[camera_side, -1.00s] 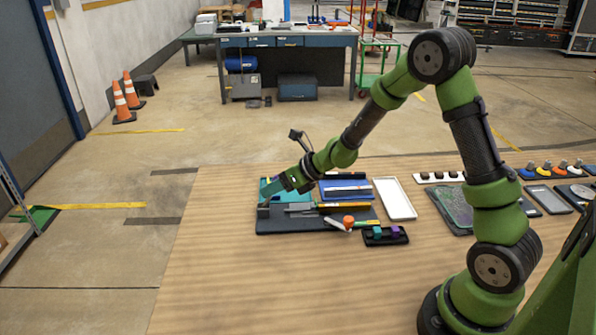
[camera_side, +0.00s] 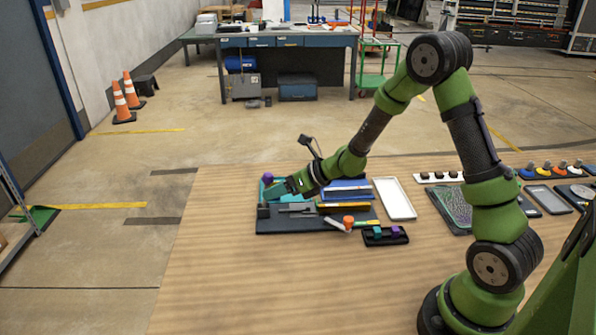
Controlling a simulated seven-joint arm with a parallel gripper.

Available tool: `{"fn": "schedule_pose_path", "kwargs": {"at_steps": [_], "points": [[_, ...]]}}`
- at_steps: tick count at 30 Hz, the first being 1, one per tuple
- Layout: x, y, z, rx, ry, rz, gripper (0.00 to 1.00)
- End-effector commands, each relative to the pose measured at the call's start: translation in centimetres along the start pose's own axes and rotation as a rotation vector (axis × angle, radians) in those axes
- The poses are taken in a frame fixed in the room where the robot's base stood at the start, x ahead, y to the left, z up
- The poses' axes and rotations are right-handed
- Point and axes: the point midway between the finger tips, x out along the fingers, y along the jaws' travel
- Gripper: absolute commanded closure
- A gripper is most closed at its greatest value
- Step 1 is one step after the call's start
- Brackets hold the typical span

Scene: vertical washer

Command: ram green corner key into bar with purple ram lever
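My gripper (camera_side: 271,191) is low over the left end of the dark fixture board (camera_side: 300,228). Its fingers point left, and I cannot tell whether they are open or shut. A round purple knob (camera_side: 267,178), which looks like the purple ram lever's end, shows just behind the fingertips, and I cannot tell if they touch it. A grey bar (camera_side: 297,207) lies on the board just below my gripper. A small green block (camera_side: 377,232), perhaps a corner key, sits beside a purple block (camera_side: 395,231) in a black tray (camera_side: 385,240). No green key is clearly visible at the bar.
An orange knob (camera_side: 348,220) with a light handle is at the board's right front. A blue tray (camera_side: 346,184) stands behind the board, and a white tray (camera_side: 394,198) lies to the right. The wooden table (camera_side: 240,290) is clear in front.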

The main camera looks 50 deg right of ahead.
Motion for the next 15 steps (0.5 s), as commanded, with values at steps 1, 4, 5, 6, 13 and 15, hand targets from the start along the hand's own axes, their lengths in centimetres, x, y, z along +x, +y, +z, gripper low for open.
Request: {"fn": "schedule_pose_path", "kwargs": {"at_steps": [1, 4, 5, 6, 13, 15], "points": [[0.0, 0.1, 0.1, -0.001, -0.002, 0.002, 0.44], [0.1, 0.1, 0.2, -0.002, -0.004, 0.003, 0.44], [0.1, 0.2, 0.2, -0.002, -0.005, 0.004, 0.44], [0.1, 0.2, 0.2, -0.002, -0.005, 0.004, 0.44], [-1.6, 0.1, 0.4, -0.003, -0.009, 0.003, 0.44], [-3.0, 0.1, 0.4, -0.004, -0.009, 0.001, 0.44]]}}
